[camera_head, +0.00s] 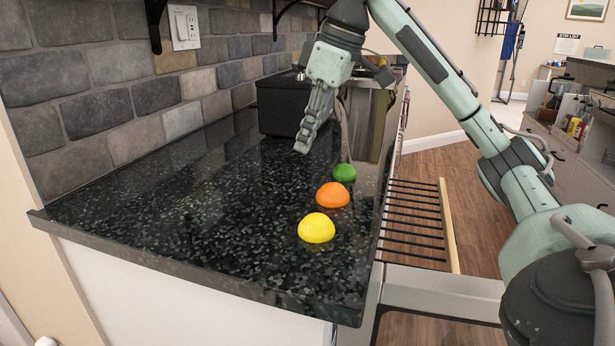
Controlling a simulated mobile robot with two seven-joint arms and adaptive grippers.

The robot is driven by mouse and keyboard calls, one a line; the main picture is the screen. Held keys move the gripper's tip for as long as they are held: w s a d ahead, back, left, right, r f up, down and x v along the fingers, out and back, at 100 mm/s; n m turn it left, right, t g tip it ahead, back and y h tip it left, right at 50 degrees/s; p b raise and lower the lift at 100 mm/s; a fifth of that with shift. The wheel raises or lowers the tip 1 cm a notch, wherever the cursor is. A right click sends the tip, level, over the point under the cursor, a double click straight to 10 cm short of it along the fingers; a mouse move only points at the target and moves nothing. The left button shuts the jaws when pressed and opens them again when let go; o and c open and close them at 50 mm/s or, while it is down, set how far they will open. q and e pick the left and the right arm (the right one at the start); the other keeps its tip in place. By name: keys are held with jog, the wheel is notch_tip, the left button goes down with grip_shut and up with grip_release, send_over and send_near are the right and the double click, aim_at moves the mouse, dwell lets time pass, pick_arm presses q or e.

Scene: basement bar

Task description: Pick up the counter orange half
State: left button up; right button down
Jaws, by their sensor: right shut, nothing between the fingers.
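The orange half (332,195) lies on the dark speckled counter (190,220), between a yellow half (316,228) nearer me and a green half (344,173) farther back. My right gripper (302,148) is above the counter, behind and to the left of the orange half and apart from it. Its fingers point down and are shut and empty. My left gripper is not in view.
A black box (283,105) stands at the back of the counter against the stone wall (120,90). An open slatted rack (415,215) juts out right of the counter. The counter's left and front areas are clear.

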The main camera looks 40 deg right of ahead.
aim_at(307, 195)
jog(key=x, duration=0.7)
jog(key=shift+b, duration=0.3)
jog(key=shift+x, duration=0.8)
jog(key=shift+s+d+b, duration=0.5)
jog(key=shift+s+d, duration=0.05)
jog(key=shift+s, duration=0.35)
jog(key=shift+s+d+r, duration=0.1)
jog(key=shift+s+d, duration=0.15)
jog(key=shift+s+d+p, duration=0.15)
jog(key=shift+s+p, duration=0.45)
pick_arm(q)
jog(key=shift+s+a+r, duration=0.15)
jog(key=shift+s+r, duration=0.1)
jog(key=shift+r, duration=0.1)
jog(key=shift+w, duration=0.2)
